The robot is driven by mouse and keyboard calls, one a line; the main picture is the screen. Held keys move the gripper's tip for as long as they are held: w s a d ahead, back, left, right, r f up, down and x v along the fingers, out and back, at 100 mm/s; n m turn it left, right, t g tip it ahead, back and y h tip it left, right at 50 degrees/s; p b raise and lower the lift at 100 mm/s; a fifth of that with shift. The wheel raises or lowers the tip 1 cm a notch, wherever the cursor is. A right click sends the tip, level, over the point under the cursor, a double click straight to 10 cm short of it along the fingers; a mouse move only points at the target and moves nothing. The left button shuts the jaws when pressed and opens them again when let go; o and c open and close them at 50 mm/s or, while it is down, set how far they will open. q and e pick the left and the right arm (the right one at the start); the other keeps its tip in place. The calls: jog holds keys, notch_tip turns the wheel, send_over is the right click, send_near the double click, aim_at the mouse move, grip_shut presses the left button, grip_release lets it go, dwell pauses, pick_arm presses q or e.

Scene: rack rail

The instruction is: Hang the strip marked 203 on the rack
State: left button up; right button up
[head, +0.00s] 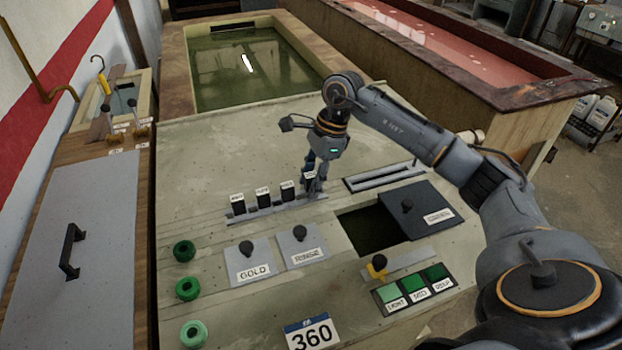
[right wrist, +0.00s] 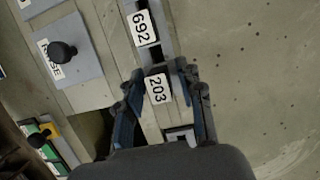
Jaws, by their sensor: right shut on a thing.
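The strip marked 203 (right wrist: 156,89) is between the fingers of my right gripper (right wrist: 161,76) in the right wrist view. In the head view, my right gripper (head: 312,170) points down and is shut on this dark strip with a white label (head: 309,177). The strip is in line with several other labelled strips (head: 263,203) on a low grey rail (head: 262,214); I cannot tell whether it is clear of that rail. The neighbouring strip (right wrist: 143,27) reads 692. A second, bare slotted rail (head: 385,178) lies to the right. My left gripper is not in view.
A dark opening (head: 368,230) with a black lid (head: 418,208) lies right of the strips. Knobbed plates marked GOLD (head: 250,264) and RINSE (head: 302,246) are in front. A green tank (head: 245,70) stands behind.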

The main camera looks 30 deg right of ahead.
jog(key=shift+f+b, duration=0.55)
dwell(0.5)
jog(key=o, duration=1.1)
jog(key=shift+c, duration=0.2)
jog(key=shift+r, duration=0.15)
jog(key=shift+r+p, duration=2.1)
jog(key=shift+r, duration=1.25)
